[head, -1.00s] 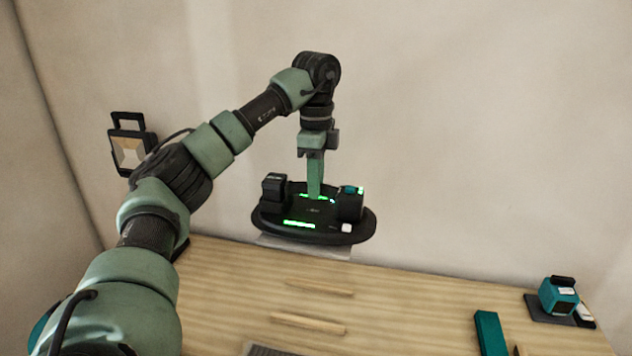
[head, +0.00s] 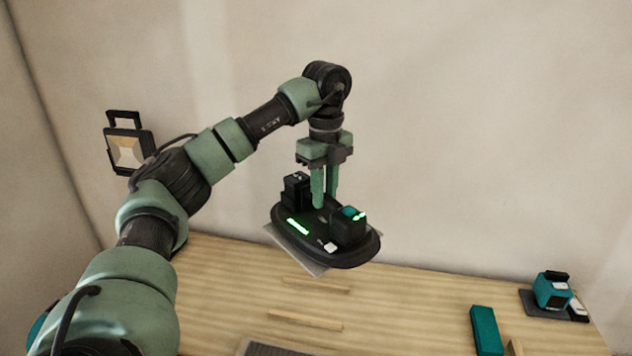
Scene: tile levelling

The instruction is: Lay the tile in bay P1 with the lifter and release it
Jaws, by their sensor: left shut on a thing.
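My left gripper (head: 325,200) is shut on the lifter (head: 315,232), a black oval device with two raised blocks, green lights and a white button. The lifter is held in the air above the wooden table, tilted in the picture. A grey tile (head: 297,253) shows under the lifter, its edge and corner sticking out at the left and front. I cannot make out bay P1 by any label. My right gripper is not in view.
The wooden table (head: 400,300) has two thin raised strips (head: 305,320). A dark grey ribbed piece (head: 275,349) lies at the front edge. A teal bar (head: 486,330) and a teal device (head: 553,290) on a dark mat are at right. A work lamp (head: 129,150) stands at left.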

